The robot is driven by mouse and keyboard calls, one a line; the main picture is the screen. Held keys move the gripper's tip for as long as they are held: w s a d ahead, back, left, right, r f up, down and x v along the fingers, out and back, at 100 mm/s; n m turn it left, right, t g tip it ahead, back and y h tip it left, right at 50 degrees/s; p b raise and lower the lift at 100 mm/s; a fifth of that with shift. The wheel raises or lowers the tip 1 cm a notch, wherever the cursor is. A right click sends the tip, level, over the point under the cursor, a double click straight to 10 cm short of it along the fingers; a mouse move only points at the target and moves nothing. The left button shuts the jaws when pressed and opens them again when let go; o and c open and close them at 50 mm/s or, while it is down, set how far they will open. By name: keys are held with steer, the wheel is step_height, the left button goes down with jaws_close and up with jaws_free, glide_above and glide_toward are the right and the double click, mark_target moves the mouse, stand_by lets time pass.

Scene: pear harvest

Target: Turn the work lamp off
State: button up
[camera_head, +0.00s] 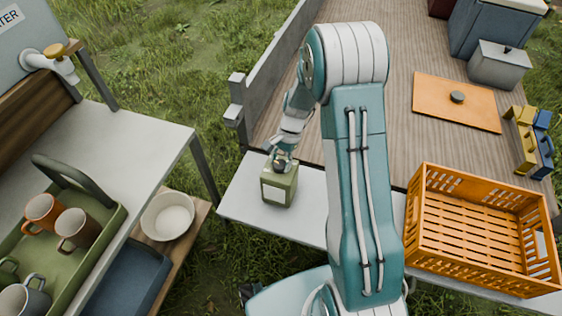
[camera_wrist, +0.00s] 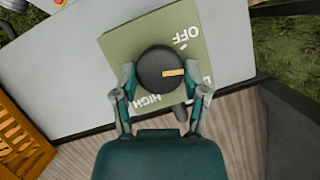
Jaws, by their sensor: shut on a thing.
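The work lamp is a small green box (camera_head: 285,188) with a pale front panel, standing on the white bench in the head view. In the wrist view its green top (camera_wrist: 108,50) carries a round black knob (camera_wrist: 152,64) with a yellow pointer mark. The mark points to the right in that view, between the OFF label and a partly hidden label starting with L. HIGH is printed below the knob. My gripper (camera_head: 282,158) reaches down onto the lamp from above. In the wrist view its two fingers (camera_wrist: 163,82) are closed against opposite sides of the knob.
An orange slatted crate (camera_head: 478,262) stands right of my arm. A wooden deck (camera_head: 400,150) behind holds an orange board (camera_head: 432,98) and a grey box (camera_head: 498,70). At left, a table (camera_head: 125,140) bears a green tray (camera_head: 92,252) with mugs; a white bowl (camera_head: 168,222) sits lower.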

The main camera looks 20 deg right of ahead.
steer(key=n+h, duration=0.1)
steer(key=n, duration=0.2)
steer(key=n+g+h, duration=0.1)
steer(key=n, duration=0.2)
steer(key=shift+a, duration=0.2)
steer(key=shift+n+g, duration=0.3)
steer(key=shift+n, duration=0.1)
steer(key=o, duration=1.1)
steer(key=shift+f, duration=0.1)
steer(key=shift+o, duration=0.2)
steer(key=shift+w, duration=0.1)
steer(key=v, duration=1.2)
steer(key=shift+a, duration=0.15)
